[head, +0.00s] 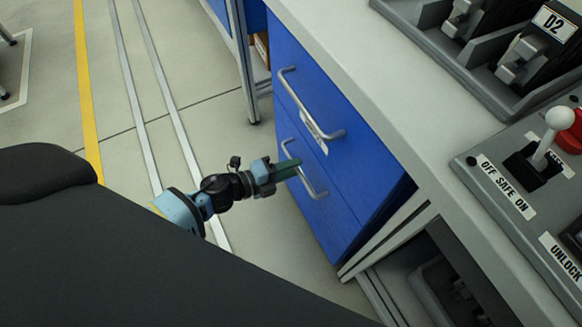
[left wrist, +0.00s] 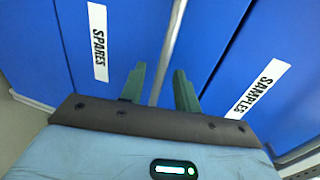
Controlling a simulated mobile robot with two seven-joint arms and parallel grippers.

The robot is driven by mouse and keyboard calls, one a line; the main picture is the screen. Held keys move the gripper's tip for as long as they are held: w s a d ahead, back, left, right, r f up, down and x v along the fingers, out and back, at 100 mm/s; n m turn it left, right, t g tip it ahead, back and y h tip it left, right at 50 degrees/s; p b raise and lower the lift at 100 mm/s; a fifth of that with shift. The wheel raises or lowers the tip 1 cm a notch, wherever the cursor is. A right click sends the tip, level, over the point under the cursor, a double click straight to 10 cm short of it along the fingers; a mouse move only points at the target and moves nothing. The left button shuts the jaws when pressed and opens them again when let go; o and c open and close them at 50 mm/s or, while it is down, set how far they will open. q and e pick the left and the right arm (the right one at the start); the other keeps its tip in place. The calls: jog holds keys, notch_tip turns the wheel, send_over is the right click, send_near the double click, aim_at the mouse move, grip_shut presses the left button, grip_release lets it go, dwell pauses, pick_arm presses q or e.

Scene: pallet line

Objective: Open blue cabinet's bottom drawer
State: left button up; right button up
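The blue cabinet (head: 345,110) stands under the counter, with two drawers that look shut. The bottom drawer (head: 335,218) has a metal bar handle (head: 313,186); the top drawer has its own handle (head: 325,134). My left gripper (head: 290,168) is at the bottom handle, its green fingers partly covering it. In the left wrist view the two fingers (left wrist: 160,88) are apart, with the handle bar (left wrist: 168,60) between them and gaps showing beside it. A SPARES label (left wrist: 98,42) is on the bottom drawer and a SAMPLES label (left wrist: 259,88) on the top one. My right gripper is not in view.
The light counter top (head: 400,110) overhangs the cabinet on the right. It carries a switch panel (head: 490,205) with a white-knobbed lever and dark holders (head: 430,15). A table leg (head: 246,70) stands left of the cabinet. The floor in front of the drawers is clear.

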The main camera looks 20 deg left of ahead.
pick_arm(q)
jog(key=shift+w+d, duration=0.1)
jog(key=shift+c, duration=0.3)
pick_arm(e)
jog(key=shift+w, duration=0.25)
pick_arm(q)
grip_shut()
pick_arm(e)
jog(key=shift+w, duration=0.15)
pick_arm(q)
jog(key=f+v, duration=0.3)
jog(key=v, duration=1.1)
jog(key=s+f+p+v, duration=0.1)
jog(key=f+v, duration=0.2)
jog(key=v, duration=1)
jog(key=shift+s+a, duration=0.35)
jog(key=shift+a, duration=0.3)
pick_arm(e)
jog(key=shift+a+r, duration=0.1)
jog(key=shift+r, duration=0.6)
pick_arm(q)
jog(key=shift+r, duration=0.1)
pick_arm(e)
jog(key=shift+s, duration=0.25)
